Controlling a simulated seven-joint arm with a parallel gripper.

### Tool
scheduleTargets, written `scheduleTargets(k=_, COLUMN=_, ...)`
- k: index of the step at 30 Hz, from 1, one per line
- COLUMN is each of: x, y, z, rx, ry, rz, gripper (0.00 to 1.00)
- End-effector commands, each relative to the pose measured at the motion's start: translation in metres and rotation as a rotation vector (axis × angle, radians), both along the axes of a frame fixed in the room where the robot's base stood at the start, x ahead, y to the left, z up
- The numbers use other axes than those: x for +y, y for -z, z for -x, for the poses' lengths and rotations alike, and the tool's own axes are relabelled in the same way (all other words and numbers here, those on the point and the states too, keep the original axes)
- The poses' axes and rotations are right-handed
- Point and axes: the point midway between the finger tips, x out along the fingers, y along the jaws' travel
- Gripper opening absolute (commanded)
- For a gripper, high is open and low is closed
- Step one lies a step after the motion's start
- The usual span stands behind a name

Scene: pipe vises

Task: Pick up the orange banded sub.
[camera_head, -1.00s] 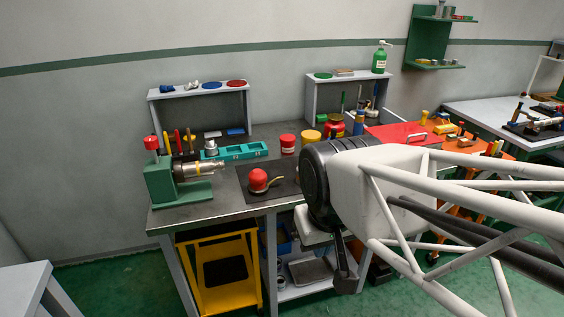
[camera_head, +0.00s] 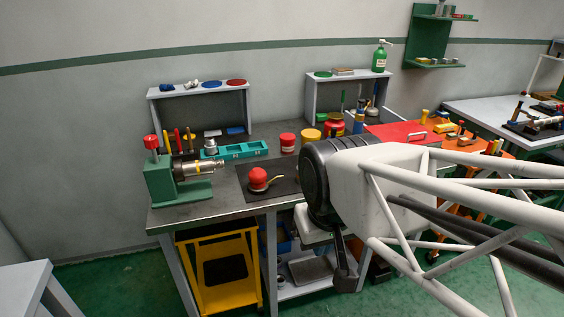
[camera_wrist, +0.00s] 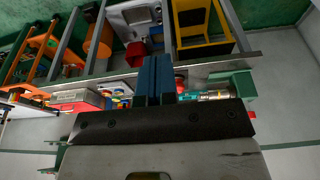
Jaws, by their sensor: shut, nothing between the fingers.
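A silver pipe piece with a yellow-orange band (camera_head: 198,168), which looks like the banded sub, lies level in the green vise (camera_head: 160,185) at the left end of the workbench. In the wrist view the pipe piece (camera_wrist: 206,95) shows partly, behind the dark bar of my gripper. My gripper (camera_wrist: 153,62) shows two blue fingers side by side, shut with nothing between them. It is apart from the pipe piece. In the head view my arm stands in front of the bench, right of the vise, and the fingers cannot be made out.
A red oil can (camera_head: 257,178) sits on a dark mat between the vise and my arm. A teal tray (camera_head: 240,150), a red tin (camera_head: 288,142) and a yellow tin (camera_head: 310,138) stand behind. A yellow step stool (camera_head: 218,270) is below the bench.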

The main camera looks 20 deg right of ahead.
Motion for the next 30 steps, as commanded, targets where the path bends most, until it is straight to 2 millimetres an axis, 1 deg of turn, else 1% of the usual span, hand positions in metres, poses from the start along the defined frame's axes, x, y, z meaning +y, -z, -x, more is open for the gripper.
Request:
scheduleTargets(k=9, x=0.0, y=0.0, z=0.0, rx=0.0, ry=0.0, rz=0.0, gripper=0.0)
scheduleTargets(k=11, x=0.0, y=0.0, z=0.0, rx=0.0, ry=0.0, rz=0.0, gripper=0.08)
scheduleTargets(k=12, x=0.0, y=0.0, z=0.0, rx=0.0, ry=0.0, rz=0.0, gripper=0.14)
scheduleTargets(k=23, x=0.0, y=0.0, z=0.0, rx=0.0, ry=0.0, rz=0.0, gripper=0.69)
scheduleTargets(k=24, x=0.0, y=0.0, z=0.0, rx=0.0, ry=0.0, rz=0.0, gripper=0.71)
scheduleTargets(k=30, x=0.0, y=0.0, z=0.0, rx=0.0, ry=0.0, rz=0.0, gripper=0.71)
